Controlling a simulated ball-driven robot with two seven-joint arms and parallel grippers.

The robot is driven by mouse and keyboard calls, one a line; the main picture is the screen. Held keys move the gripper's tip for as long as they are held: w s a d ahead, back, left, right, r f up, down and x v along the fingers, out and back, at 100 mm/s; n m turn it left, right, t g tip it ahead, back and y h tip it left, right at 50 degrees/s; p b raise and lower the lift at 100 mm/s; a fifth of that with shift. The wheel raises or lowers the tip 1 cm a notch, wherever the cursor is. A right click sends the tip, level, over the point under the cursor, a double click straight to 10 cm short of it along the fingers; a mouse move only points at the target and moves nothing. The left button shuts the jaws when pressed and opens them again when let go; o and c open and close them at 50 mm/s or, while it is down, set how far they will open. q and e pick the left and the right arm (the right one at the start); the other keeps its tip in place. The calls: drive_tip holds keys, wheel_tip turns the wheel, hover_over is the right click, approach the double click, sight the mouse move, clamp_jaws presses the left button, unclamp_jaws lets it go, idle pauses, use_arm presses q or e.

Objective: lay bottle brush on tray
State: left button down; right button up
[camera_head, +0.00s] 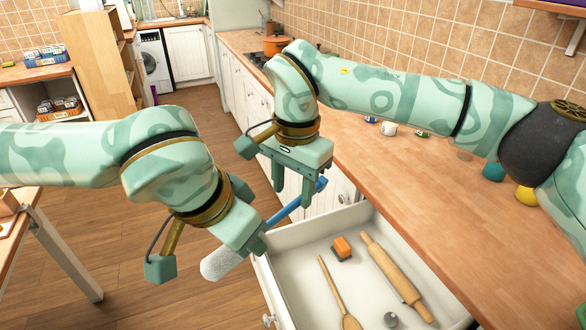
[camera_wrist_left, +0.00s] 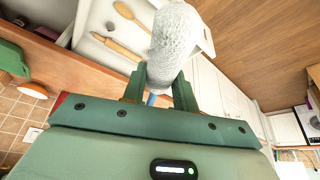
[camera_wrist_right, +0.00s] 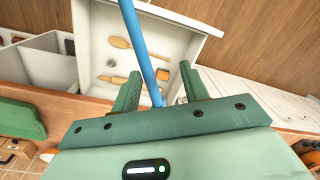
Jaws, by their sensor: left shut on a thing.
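The bottle brush has a white bristle head (camera_head: 222,263) and a blue handle (camera_head: 290,208). My left gripper (camera_head: 252,250) is shut on the brush close to its head, over the front left of the open drawer. The head fills the space beyond the fingers in the left wrist view (camera_wrist_left: 173,45). My right gripper (camera_head: 291,190) is open at the handle's far end. In the right wrist view the blue handle (camera_wrist_right: 138,40) runs between its spread fingers (camera_wrist_right: 160,88), with a gap on each side. I cannot make out a tray in any view.
The open white drawer (camera_head: 367,210) holds a rolling pin (camera_head: 396,270), a wooden spoon (camera_head: 335,292), an orange block (camera_head: 341,247) and a small grey item (camera_head: 391,320). The wooden counter (camera_head: 440,205) lies to the right. A table (camera_head: 22,215) stands at the left; floor between is clear.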

use_arm(q)
drive_tip(key=shift+s+d, duration=0.1)
use_arm(e)
drive_tip(key=shift+a, duration=0.1)
clamp_jaws()
use_arm(q)
drive_tip(key=c, duration=1)
unclamp_jaws()
drive_tip(key=shift+o, duration=0.2)
